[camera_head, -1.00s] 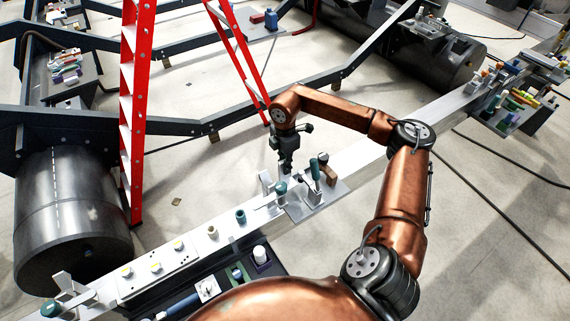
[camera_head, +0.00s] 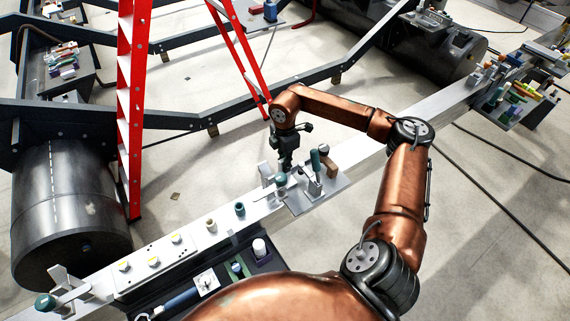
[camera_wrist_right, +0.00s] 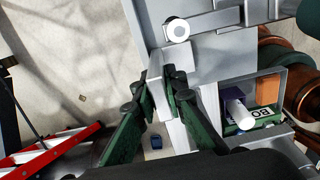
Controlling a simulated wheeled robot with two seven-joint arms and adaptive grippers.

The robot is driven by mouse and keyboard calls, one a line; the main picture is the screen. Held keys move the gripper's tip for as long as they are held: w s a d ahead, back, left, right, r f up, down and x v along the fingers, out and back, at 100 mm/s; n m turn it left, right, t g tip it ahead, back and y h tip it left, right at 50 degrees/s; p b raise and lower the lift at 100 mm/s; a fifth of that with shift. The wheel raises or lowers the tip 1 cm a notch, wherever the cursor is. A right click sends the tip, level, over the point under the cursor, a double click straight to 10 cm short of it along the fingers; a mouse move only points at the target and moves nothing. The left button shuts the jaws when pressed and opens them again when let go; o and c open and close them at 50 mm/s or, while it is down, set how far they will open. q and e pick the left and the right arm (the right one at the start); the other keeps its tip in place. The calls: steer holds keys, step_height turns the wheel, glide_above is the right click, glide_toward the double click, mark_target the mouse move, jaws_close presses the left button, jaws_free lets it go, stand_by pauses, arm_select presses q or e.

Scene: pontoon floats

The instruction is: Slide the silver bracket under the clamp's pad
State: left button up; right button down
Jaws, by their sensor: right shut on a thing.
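My right gripper (camera_head: 287,165) points down over the pale beam, beside the clamp. In the right wrist view its dark green fingers (camera_wrist_right: 158,90) are shut on the silver bracket (camera_wrist_right: 157,66), a thin plate standing between the fingertips. The bracket also shows in the head view (camera_head: 265,173), just left of the fingers. The clamp (camera_head: 315,165) has a teal upright handle and stands on a grey plate, right of the gripper. Its round white pad (camera_wrist_right: 177,30) appears above the bracket in the wrist view, apart from it in the picture; the height gap cannot be told. My left gripper is out of view.
A red ladder (camera_head: 130,110) stands behind. Open floor lies beyond the beam.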

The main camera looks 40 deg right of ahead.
steer(key=shift+f, duration=0.15)
steer(key=c, duration=1.9)
jaws_free()
step_height(320, 180, up, 12)
steer(key=shift+f, duration=0.1)
